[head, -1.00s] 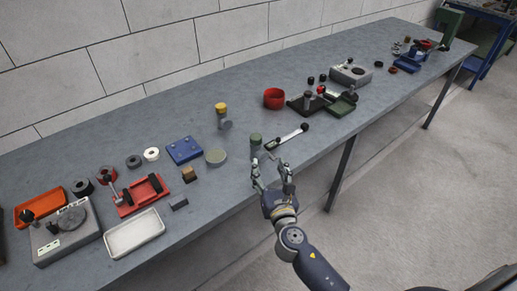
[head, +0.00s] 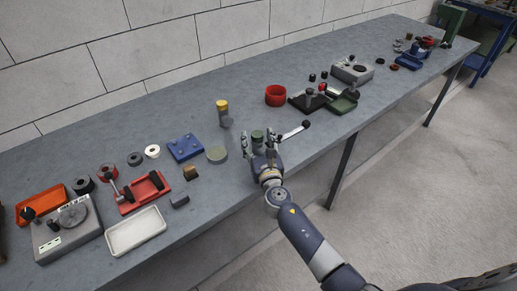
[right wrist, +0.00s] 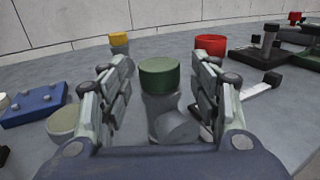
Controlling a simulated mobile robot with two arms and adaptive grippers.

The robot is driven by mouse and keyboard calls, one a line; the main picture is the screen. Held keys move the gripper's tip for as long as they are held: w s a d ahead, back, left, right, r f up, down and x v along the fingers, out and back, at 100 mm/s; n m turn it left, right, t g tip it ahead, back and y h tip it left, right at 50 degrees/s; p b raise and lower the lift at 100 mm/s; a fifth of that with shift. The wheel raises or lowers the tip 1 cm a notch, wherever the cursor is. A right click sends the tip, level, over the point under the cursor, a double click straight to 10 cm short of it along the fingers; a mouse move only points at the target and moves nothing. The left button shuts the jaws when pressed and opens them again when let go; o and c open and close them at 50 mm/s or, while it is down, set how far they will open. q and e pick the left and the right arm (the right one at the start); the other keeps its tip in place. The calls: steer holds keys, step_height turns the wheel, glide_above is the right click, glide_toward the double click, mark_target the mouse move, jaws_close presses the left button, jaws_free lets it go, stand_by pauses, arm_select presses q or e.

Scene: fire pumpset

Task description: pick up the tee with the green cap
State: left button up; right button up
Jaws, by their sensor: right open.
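The tee with the green cap (head: 257,136) stands upright on the grey bench, near its front edge. In the right wrist view its dark green cap (right wrist: 160,74) and grey body (right wrist: 165,115) show between the fingers, with a side branch pointing toward me. My right gripper (head: 258,143) is open, its fingers on either side of the tee. In the right wrist view the gripper (right wrist: 160,95) shows gaps on both sides, and I cannot see contact. My left gripper is not in view.
A yellow-capped tee (head: 222,112) stands behind to the left. A bar with a black knob (head: 293,131) lies close on the right. A red ring (head: 275,95) stands farther back.

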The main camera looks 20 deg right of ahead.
steer(key=shift+w, duration=0.4)
jaws_close()
steer(key=shift+r, duration=0.1)
